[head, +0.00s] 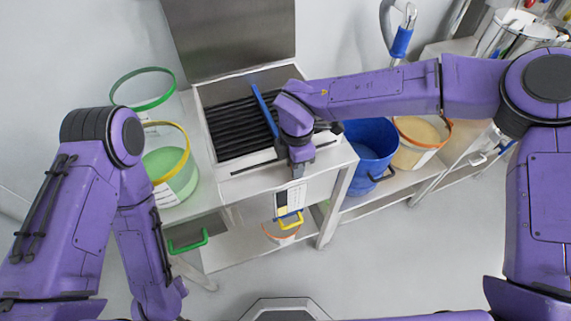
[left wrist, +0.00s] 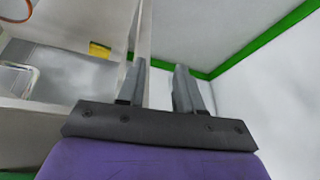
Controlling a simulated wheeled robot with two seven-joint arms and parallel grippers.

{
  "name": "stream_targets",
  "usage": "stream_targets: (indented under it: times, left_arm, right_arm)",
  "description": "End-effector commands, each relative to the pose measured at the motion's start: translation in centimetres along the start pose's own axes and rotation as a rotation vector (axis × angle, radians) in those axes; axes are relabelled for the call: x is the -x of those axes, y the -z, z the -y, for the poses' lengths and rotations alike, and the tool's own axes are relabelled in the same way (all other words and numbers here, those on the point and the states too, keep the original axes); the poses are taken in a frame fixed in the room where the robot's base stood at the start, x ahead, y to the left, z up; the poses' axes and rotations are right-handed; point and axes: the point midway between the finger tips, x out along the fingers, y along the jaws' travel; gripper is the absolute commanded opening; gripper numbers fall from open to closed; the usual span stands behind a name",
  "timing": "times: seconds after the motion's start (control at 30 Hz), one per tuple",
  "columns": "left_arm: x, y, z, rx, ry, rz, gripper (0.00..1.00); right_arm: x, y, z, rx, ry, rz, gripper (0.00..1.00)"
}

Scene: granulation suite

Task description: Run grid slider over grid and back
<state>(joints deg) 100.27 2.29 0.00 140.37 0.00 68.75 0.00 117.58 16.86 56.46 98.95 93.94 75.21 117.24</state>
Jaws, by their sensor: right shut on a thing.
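The grid (head: 235,125) is a set of dark parallel bars in a pale machine with its lid raised. The grid slider (head: 264,108) shows as a blue bar lying across the bars, right of their middle. My right gripper (head: 298,168) is at the machine's front edge, right of the blue bar, and is shut on the slider. The hand and forearm hide the grip and the grid's right part. My left gripper (left wrist: 160,88) shows in the left wrist view with its fingers apart and no held thing visible between them. In the head view its fingers are hidden.
Green-rimmed (head: 146,92) and yellow-rimmed (head: 172,170) containers stand left of the machine. A blue bucket (head: 370,145) and an orange-rimmed container (head: 420,140) are to the right. A lower shelf (head: 235,248) lies beneath. The floor at front right is clear.

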Motion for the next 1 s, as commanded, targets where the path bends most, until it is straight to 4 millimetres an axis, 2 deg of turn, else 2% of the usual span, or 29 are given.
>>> stream_targets:
  times: [0.37,1.0]
  left_arm:
    - [0.2,0.1,0.0,0.000,0.000,0.000,0.35]
    - [1.6,0.6,0.1,0.000,0.000,0.000,0.35]
  right_arm:
    - [0.4,-0.5,-0.2,-0.001,-0.008,-0.002,0.00]
    - [0.4,-6.6,-0.2,-0.002,-0.007,-0.003,0.00]
